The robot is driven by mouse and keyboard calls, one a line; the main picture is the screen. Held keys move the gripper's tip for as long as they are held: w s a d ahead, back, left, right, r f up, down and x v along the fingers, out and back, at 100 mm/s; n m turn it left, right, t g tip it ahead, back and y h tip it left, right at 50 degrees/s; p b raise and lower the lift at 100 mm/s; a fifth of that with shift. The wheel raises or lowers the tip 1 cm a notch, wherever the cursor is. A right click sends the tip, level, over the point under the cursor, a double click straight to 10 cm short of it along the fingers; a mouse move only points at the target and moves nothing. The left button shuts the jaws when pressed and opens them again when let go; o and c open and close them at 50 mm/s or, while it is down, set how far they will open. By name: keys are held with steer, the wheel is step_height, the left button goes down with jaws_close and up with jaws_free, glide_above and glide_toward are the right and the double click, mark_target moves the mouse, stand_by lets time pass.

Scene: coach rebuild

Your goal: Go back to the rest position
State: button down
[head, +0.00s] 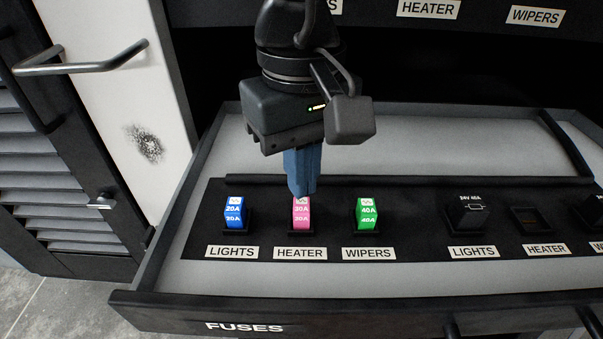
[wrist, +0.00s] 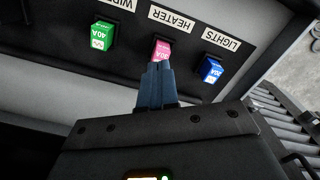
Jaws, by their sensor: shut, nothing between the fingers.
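My gripper (head: 303,190) points down into the open drawer, with its blue fingers together and nothing between them. The fingertips are at the top of the pink 30A fuse (head: 301,214) in the HEADER row slot labelled HEATER; I cannot tell whether they touch it. In the wrist view, the gripper (wrist: 158,68) also ends right at the pink fuse (wrist: 161,51). The blue 20A fuse (head: 234,213) sits upright above the LIGHTS label, and the green 40A fuse (head: 367,214) sits above the WIPERS label.
The drawer's front edge (head: 200,308) bears a FUSES label. To the right are a black relay (head: 467,212) over LIGHTS and an empty HEATER socket (head: 531,220). A dark overhang with labels lies behind my arm. A handled white panel (head: 110,90) and a louvred door (head: 70,180) stand left.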

steer(key=shift+r+p, duration=1)
steer(key=shift+r, duration=1.3)
